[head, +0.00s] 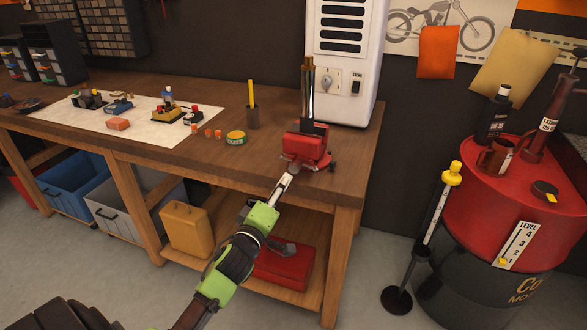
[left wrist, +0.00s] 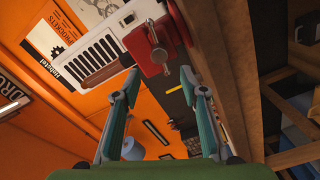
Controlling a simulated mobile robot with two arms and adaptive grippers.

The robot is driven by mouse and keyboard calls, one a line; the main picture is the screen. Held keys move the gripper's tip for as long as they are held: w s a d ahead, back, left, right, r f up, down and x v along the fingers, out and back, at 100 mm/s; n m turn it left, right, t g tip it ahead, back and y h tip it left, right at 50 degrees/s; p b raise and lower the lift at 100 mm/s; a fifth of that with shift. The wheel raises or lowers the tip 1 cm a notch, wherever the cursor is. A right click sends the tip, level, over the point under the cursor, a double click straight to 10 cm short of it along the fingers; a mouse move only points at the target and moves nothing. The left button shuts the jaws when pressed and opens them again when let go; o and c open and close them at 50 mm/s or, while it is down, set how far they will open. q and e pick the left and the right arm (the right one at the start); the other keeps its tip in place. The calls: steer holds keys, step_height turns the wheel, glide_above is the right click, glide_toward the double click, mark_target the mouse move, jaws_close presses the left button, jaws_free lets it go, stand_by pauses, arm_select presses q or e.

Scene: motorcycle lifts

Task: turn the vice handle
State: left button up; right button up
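The red vice (head: 308,146) sits at the front right corner of the wooden workbench, with a dark metal tube (head: 308,92) upright in it. In the left wrist view the vice (left wrist: 146,44) lies ahead, with its grey screw end and handle (left wrist: 160,56) facing me. In the head view the handle is too small and partly covered to make out well. My left gripper (head: 286,184) reaches up to the front of the vice from below. In the left wrist view its fingers (left wrist: 158,76) are apart, with nothing held between them. My right gripper is not in view.
A white cabinet (head: 345,55) stands behind the vice. A red drum (head: 480,205) and a dip stand (head: 425,252) are at the right.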

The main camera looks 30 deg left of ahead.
mark_target(294, 170)
arm_select(q)
steer(key=x, duration=0.5)
steer(key=p+x, duration=0.1)
steer(key=x, duration=0.5)
steer(key=shift+d, duration=0.25)
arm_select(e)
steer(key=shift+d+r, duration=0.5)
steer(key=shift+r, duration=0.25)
arm_select(q)
steer(key=c, duration=1.1)
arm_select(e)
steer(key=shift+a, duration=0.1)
